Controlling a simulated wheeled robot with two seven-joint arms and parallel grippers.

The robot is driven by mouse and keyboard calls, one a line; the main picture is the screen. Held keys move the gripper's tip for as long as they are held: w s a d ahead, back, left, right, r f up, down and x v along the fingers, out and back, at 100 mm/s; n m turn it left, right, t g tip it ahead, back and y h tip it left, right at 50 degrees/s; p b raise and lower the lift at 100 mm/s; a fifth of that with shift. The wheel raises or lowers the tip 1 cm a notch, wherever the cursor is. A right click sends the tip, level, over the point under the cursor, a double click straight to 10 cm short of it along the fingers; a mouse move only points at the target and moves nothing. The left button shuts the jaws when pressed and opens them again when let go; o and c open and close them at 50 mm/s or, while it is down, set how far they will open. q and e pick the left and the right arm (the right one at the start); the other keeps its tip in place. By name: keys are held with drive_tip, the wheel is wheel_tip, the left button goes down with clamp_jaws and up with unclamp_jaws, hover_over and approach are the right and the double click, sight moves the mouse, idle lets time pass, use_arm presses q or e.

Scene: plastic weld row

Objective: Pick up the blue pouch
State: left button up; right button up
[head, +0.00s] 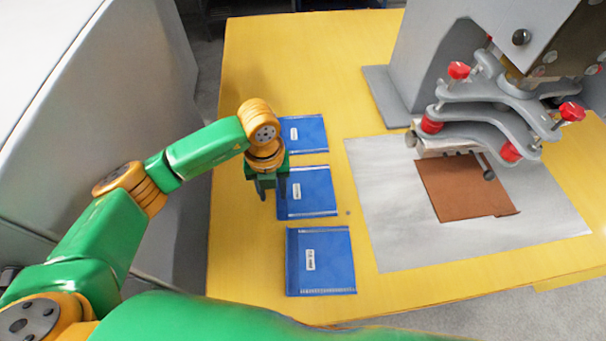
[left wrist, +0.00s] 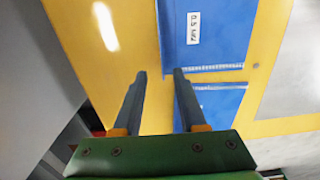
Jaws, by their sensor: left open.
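Three flat blue pouches with white labels lie in a column on the yellow table: a far pouch (head: 305,134), a middle pouch (head: 312,193) and a near pouch (head: 330,262). My left gripper (head: 271,190) hangs fingers down at the left edge of the middle pouch and hides part of it. In the left wrist view its two fingers (left wrist: 159,74) stand apart with nothing between them. That view shows one labelled pouch (left wrist: 225,25) at the top and part of another pouch (left wrist: 225,108) below it. I cannot tell the fingertips' height above the table. My right gripper is out of view.
A grey machine (head: 420,50) with red knobs stands at the right, over a pale sheet (head: 400,235) with a brown square piece (head: 455,190). The yellow table (head: 245,285) is bare left of the pouches. A light grey cabinet (head: 90,90) stands at the left.

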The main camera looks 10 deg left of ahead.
sight(277, 208)
use_arm(q)
drive_tip(key=f, duration=0.1)
drive_tip(key=s+f+p, duration=0.1)
drive_tip(key=shift+s+d+f, duration=0.15)
drive_tip(key=shift+d+f, duration=0.05)
drive_tip(key=shift+f, duration=0.1)
drive_tip(key=f, duration=0.2)
drive_tip(key=shift+w+f, duration=0.25)
drive_tip(key=shift+f, duration=0.05)
drive_tip(key=shift+w+f, duration=0.1)
drive_tip(key=c, duration=0.6)
clamp_jaws()
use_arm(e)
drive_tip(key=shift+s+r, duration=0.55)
